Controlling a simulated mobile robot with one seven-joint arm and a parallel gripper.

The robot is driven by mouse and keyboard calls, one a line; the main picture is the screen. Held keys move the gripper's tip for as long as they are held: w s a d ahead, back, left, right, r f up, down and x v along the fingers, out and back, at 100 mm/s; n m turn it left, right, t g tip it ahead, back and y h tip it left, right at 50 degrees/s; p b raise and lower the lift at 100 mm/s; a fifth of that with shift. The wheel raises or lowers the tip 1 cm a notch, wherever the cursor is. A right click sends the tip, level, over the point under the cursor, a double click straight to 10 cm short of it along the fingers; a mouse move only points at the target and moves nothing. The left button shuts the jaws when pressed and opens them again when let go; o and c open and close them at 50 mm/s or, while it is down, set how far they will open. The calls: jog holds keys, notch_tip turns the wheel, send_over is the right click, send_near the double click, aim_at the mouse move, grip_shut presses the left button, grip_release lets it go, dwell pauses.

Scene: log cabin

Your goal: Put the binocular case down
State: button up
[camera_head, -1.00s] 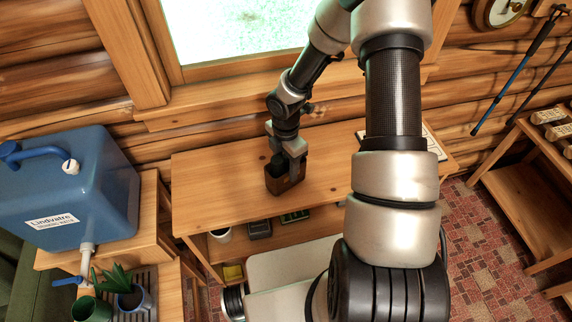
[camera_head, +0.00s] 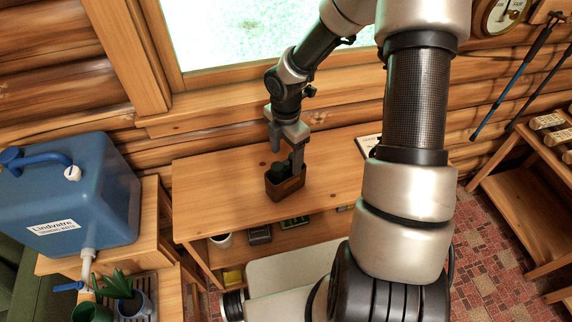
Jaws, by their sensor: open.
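The binocular case (camera_head: 287,187) is a small brown open-topped box with dark contents. It stands upright on the wooden table (camera_head: 225,185) below the window. My gripper (camera_head: 287,162) is just above and behind it, with its fingers pointing down at the case. The jaws are open.
Small items lie on the shelf under the table. The table's left part is clear. A wooden rack (camera_head: 530,190) stands at right.

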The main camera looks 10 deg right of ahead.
jog(key=shift+r, duration=2.1)
